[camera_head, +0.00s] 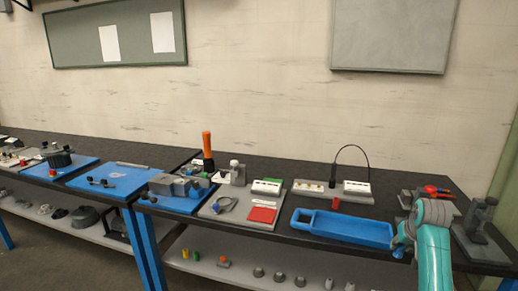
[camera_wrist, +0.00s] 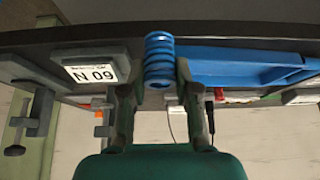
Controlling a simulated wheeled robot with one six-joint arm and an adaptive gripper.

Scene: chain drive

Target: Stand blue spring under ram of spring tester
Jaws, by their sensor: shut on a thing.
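My gripper (camera_wrist: 157,82) is shut on the blue spring (camera_wrist: 158,56), whose stacked coils show between the two fingers in the wrist view. In the head view my arm reaches over the bench's right end; the fingers are mostly hidden there. A dark grey device with an upright post, seemingly the spring tester (camera_head: 482,215), stands on the far right, right of my arm. I cannot make out the space under the ram.
A blue tray (camera_head: 345,228) lies left of my arm and shows right of the spring in the wrist view (camera_wrist: 240,65). Red-handled items (camera_head: 435,190) lie behind my arm. Grey boards with small parts (camera_head: 240,205) fill the bench's middle. Small parts stand on the lower shelf.

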